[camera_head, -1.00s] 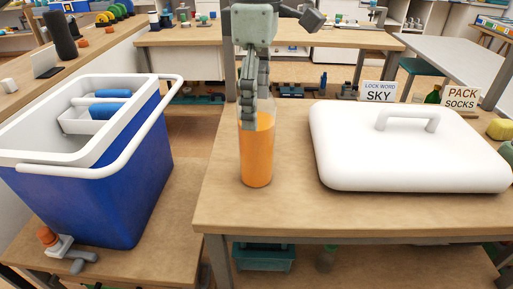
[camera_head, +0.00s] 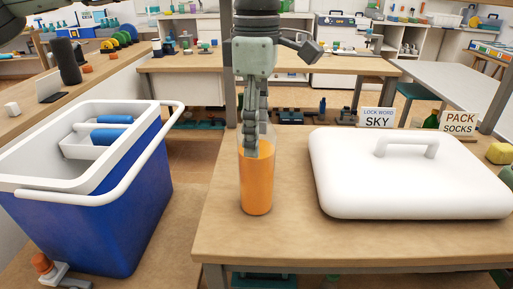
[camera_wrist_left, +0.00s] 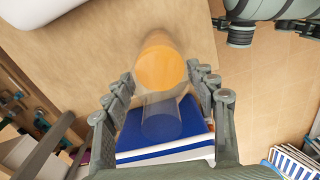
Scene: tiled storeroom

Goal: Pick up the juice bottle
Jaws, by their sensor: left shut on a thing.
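The juice bottle (camera_head: 257,185) stands upright on the wooden table (camera_head: 225,232), clear at the top and filled with orange juice. My left gripper (camera_head: 254,146) comes down on it from above and is shut around its clear upper part. In the left wrist view the bottle (camera_wrist_left: 162,70) shows between the two fingers of the gripper (camera_wrist_left: 160,85).
A white lid (camera_head: 350,185) with a handle lies right of the bottle. A blue cooler (camera_head: 100,225) with a white rim stands open at the left, with blue items inside. Two signs (camera_head: 378,118) stand behind the lid. A gap separates cooler and table.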

